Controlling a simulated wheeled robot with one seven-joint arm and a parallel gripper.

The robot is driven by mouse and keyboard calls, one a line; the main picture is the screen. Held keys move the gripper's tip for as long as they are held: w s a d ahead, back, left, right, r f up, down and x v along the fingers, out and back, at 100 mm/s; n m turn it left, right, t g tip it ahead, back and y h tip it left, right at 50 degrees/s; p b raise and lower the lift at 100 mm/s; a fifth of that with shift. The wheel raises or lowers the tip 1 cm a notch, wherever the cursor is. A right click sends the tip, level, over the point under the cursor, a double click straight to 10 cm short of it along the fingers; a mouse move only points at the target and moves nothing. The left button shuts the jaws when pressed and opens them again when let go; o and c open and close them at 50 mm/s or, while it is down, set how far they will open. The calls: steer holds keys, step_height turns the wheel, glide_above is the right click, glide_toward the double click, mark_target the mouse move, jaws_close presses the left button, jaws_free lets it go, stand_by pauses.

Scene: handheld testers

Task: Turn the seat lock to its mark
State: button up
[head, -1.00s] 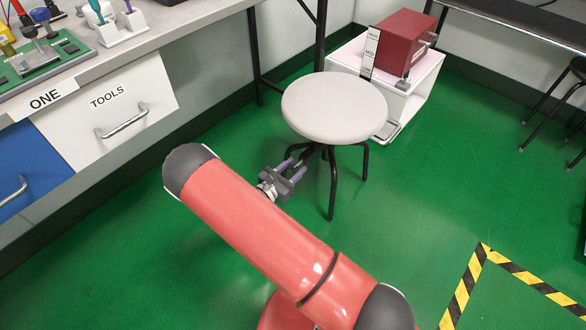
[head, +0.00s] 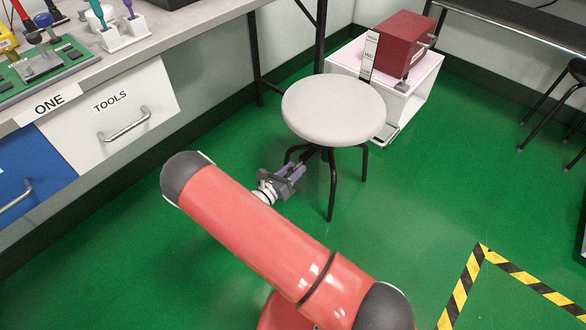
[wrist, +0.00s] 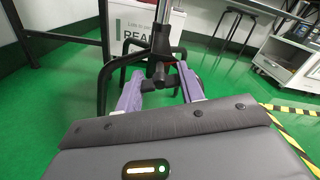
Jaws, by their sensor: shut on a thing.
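A round stool with a pale grey seat (head: 333,108) and black curved legs stands upright on the floor in the head view. In the wrist view its post (wrist: 161,38) runs down to a dark hub. The seat lock (wrist: 157,80) shows as a small dark part at the hub, between my fingers. My gripper (head: 297,172) reaches in under the seat from the left. Its two purple fingers also show in the wrist view (wrist: 160,88), shut on the lock from both sides. The lock's mark cannot be made out.
A workbench drawer labelled TOOLS (head: 125,100) is at left. A white stand (head: 400,98) with a red box (head: 395,45) is behind the stool. Black-and-yellow floor tape (head: 520,280) lies at lower right. Green floor (head: 440,190) is clear right of the stool.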

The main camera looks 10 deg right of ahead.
steer(key=n+p, duration=0.1)
steer(key=n, duration=0.5)
steer(key=n+p, duration=0.1)
steer(key=n, duration=0.6)
steer(key=shift+p, duration=0.3)
stand_by(0.4)
steer(key=o, duration=1)
steer(key=v, duration=0.8)
steer(key=shift+r, duration=0.1)
